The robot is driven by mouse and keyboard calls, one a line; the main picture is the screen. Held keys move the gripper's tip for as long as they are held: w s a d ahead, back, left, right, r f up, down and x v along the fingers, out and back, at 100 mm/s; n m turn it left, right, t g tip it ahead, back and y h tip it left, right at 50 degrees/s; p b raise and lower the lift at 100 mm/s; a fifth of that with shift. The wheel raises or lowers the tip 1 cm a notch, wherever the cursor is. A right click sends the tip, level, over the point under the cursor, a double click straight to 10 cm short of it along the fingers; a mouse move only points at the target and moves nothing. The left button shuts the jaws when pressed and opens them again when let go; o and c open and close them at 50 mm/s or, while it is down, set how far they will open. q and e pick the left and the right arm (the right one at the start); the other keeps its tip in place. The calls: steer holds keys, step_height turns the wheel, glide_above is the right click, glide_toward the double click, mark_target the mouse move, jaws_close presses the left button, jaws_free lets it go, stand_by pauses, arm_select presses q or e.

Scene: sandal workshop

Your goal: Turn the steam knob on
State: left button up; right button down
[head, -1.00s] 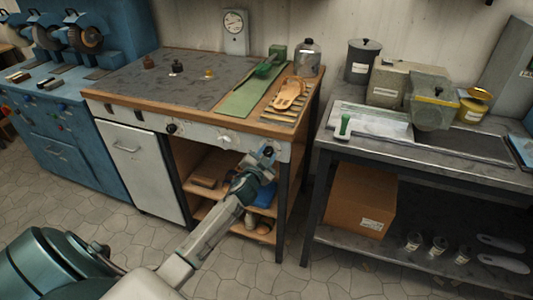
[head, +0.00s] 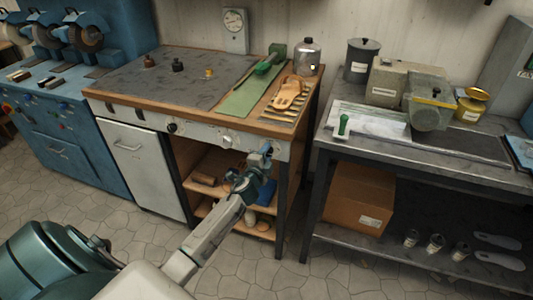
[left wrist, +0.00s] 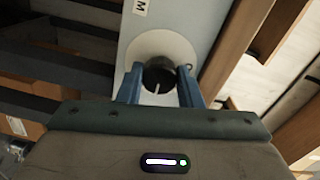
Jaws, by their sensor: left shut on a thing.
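A round black knob (left wrist: 159,76) with a white line on its face shows in the left wrist view, on a pale round plate on the workbench's front panel. The two blue fingers of my left gripper (left wrist: 160,88) stand on either side of it, shut on it. In the head view my left gripper (head: 263,154) is at the right end of the white front panel (head: 201,131), and it mostly hides this knob. A letter "M" is on the panel beside the knob; the rest of the label is cut off. My right gripper is not in view.
Another black knob (head: 172,128) and a pale knob (head: 227,140) sit farther left on the panel. Open shelves with several items are below my gripper. A metal table (head: 325,139) with a cardboard box (head: 360,195) underneath stands to the right.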

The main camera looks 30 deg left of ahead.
arm_select(q)
steer(key=shift+f, duration=0.1)
stand_by(0.3)
steer(key=o, duration=1)
steer(key=shift+b+v, duration=0.75)
steer(key=shift+v, duration=4.65)
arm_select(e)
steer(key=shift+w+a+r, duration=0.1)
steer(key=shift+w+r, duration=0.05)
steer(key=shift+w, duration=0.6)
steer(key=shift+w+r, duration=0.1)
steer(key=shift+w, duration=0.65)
arm_select(q)
steer(key=shift+d, duration=0.1)
